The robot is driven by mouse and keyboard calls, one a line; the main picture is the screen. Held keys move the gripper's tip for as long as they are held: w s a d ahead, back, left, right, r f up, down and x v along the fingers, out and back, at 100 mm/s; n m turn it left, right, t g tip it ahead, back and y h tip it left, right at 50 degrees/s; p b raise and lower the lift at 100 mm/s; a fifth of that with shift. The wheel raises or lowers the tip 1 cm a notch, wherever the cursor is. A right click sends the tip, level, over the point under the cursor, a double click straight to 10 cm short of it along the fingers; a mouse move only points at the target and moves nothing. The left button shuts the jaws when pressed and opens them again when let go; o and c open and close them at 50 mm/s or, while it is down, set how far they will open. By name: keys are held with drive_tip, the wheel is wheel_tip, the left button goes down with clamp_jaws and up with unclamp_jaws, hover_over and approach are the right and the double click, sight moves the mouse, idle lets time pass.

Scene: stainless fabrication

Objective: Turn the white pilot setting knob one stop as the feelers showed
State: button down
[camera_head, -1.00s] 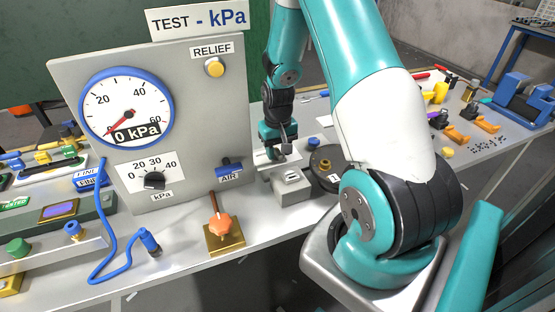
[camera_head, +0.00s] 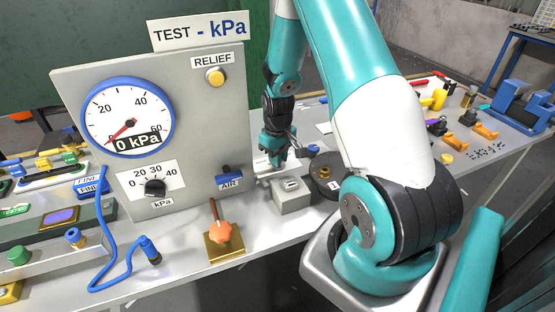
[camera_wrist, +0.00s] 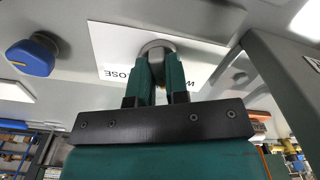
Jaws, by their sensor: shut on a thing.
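I cannot make out a white knob with certainty. A black dial knob (camera_head: 155,187) sits on the panel's white plate (camera_head: 174,170), marked 20, 30, 40 kPa; its exact setting is too small to tell. My gripper (camera_head: 274,162) is low over the bench, right of the panel's AIR handle. In the wrist view my gripper (camera_wrist: 160,80) has its teal fingers close together on a grey rounded piece (camera_wrist: 158,45), over a white card (camera_wrist: 112,50) with partly hidden black lettering. The fingers hide most of that piece.
The test panel (camera_head: 70,95) carries a gauge (camera_head: 127,117) reading 0 kPa, a yellow RELIEF button (camera_head: 215,77) and a blue AIR handle (camera_head: 229,174). A slotted grey block (camera_head: 292,197) and dark disc (camera_head: 325,185) stand close to my gripper. An orange knob (camera_head: 222,231) stands in front.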

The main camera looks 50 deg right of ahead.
drive_tip(key=n, duration=0.4)
drive_tip(key=shift+p, duration=0.3)
drive_tip(key=c, duration=1)
unclamp_jaws()
wheel_tip(320, 180, up, 7)
drive_tip(key=p, duration=0.5)
drive_tip(key=shift+p, duration=0.4)
